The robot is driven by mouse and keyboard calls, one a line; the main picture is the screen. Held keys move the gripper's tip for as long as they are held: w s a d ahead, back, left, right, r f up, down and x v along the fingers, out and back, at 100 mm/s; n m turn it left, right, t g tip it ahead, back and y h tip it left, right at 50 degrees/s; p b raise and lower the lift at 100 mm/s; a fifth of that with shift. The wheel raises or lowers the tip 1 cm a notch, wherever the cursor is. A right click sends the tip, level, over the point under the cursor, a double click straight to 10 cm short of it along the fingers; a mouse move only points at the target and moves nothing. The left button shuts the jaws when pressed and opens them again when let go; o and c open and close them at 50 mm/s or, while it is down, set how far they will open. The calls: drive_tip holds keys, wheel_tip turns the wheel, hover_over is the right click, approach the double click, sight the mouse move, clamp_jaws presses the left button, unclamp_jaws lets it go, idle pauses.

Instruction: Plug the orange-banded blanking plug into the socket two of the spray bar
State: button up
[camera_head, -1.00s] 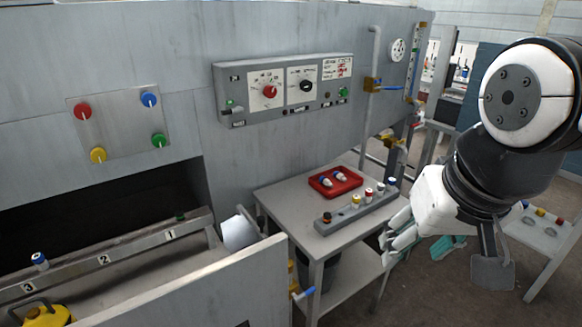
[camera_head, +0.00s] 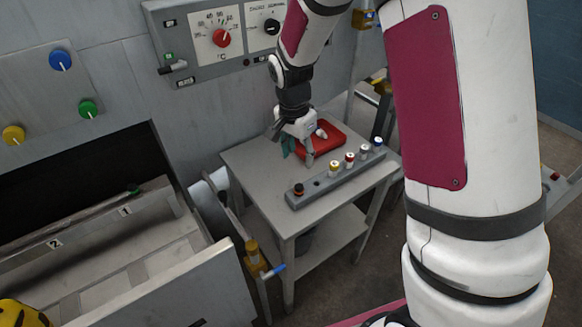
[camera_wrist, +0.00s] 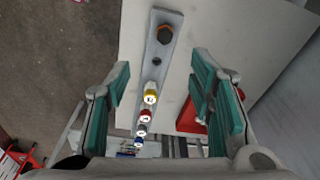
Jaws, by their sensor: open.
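The orange-banded plug (camera_head: 298,189) is dark-topped and stands upright at the near left end of the grey rack (camera_head: 318,188) on the table. It also shows in the wrist view (camera_wrist: 165,34), ahead of my fingertips, at the top of the rack. My gripper (camera_head: 299,148) is over the table by the red tray, apart from the plug. In the wrist view my gripper (camera_wrist: 160,75) has its teal-padded fingers wide apart with nothing held. The spray bar (camera_head: 85,227) lies at the left in the trough; label two (camera_head: 54,244) shows, but its socket is not clear.
Yellow, red and other capped plugs (camera_head: 334,168) stand along the rack. The red tray (camera_head: 335,139) with a white plug lies behind it. A trough wall (camera_head: 190,285) and a yellow valve (camera_head: 253,252) lie between bar and table. The table's near left corner is bare.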

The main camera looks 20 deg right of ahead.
drive_tip(key=w+f, duration=0.1)
drive_tip(key=f, duration=0.1)
hover_over(299, 186)
wheel_tip(299, 186, down, 8)
drive_tip(key=shift+s+a+r+p, duration=0.1)
drive_tip(key=shift+p, duration=0.2)
drive_tip(key=shift+f+p, duration=0.45)
drive_tip(key=shift+f, duration=2.2)
drive_tip(key=c, duration=1.2)
